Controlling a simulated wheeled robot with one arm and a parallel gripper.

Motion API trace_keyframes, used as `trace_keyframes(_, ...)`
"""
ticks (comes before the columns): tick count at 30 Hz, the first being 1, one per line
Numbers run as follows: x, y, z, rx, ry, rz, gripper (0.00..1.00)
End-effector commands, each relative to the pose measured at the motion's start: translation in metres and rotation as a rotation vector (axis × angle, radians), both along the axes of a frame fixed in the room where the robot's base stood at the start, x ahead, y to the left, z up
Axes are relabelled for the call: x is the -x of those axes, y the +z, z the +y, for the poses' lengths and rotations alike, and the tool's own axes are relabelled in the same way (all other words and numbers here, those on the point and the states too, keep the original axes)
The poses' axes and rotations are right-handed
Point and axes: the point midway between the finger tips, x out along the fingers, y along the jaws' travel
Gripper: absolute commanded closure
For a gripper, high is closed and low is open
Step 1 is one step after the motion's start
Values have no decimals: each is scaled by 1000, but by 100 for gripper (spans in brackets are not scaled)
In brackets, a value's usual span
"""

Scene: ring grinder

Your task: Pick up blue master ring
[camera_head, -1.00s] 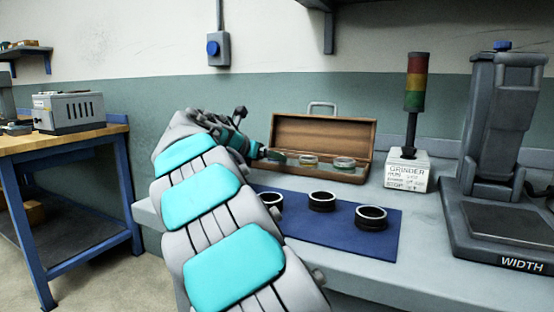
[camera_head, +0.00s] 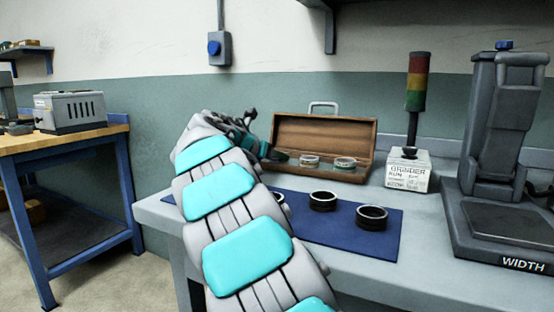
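A wooden case (camera_head: 325,130) stands open at the back of the bench. Two pale-rimmed rings show inside it: a middle ring (camera_head: 309,161) and a right ring (camera_head: 345,163) that looks greenish below its rim. I cannot make out a clearly blue ring. My arm reaches in from the front, and my gripper (camera_head: 279,155) is at the left end of the case. It covers the spot left of the middle ring. The fingertips are small and dark, so I cannot see whether they are open or hold anything.
A blue mat (camera_head: 335,237) lies in front of the case with dark rings (camera_head: 322,201) on it, one partly behind my arm. A signal tower (camera_head: 415,85) on a grinder sign block (camera_head: 408,171) and a width gauge (camera_head: 505,222) stand to the right.

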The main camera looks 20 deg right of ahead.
Motion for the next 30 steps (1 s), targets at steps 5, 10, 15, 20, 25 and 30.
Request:
trace_keyframes(5,0,0,0,0,0,0,83)
trace_keyframes(10,0,0,0,0,0,0,100)
trace_keyframes(15,0,0,0,0,0,0,100)
trace_keyframes(20,0,2,0,0,0,0,100)
trace_keyframes(25,0,11,0,-1,-1,1,100)
trace_keyframes(30,-1,24,0,0,0,0,100)
